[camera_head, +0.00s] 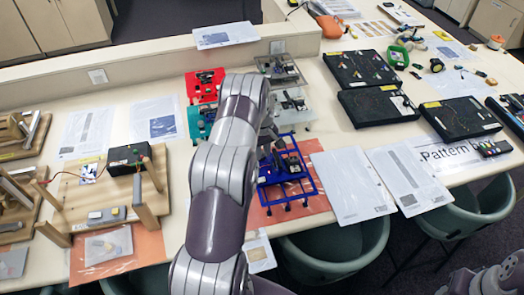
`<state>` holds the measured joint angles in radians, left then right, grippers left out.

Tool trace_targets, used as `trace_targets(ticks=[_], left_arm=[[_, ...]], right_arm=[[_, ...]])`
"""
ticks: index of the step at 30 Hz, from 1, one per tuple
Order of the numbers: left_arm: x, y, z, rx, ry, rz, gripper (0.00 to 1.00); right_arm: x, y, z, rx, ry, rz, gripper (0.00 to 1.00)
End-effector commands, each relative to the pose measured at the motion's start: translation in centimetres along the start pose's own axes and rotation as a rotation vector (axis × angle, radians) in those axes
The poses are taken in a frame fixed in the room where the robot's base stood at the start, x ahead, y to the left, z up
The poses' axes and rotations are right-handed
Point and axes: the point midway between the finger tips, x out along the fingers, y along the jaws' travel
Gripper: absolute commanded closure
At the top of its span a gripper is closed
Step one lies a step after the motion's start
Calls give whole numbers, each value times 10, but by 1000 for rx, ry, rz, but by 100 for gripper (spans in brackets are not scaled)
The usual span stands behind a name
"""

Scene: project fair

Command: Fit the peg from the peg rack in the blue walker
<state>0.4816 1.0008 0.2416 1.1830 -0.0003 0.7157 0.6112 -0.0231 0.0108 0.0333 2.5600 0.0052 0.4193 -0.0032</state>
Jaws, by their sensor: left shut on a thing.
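The blue walker (309,181) is an open blue frame with dark parts inside. It stands on an orange-brown mat near the table's front edge, right of my left arm. My left gripper (268,142) is over the walker's upper left part, mostly hidden by my own grey and purple arm. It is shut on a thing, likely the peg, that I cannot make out. Whether that thing touches the walker cannot be told. I cannot pick out the peg rack for certain. My right gripper is not in view; only a bit of that arm shows at the bottom right.
A red walker-like frame (205,82), a teal one (196,122) and a grey one (293,103) stand close by. Papers (352,183) lie right of the blue walker. A wooden stand (150,215) is at left. Green chairs (335,250) stand at the front edge.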

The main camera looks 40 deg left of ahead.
Motion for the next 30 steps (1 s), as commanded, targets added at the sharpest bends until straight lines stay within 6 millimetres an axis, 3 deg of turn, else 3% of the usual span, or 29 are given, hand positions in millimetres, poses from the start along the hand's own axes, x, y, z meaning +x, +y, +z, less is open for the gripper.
trace_targets(ticks=[27, 28, 30], left_arm=[[2, 0, 0, 0, 0, 0, 100], [2, 0, 0, 0, 0, 0, 71], [2, 0, 0, 0, 0, 0, 48]], right_arm=[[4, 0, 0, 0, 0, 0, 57], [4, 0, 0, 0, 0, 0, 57], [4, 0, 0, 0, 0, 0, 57]])
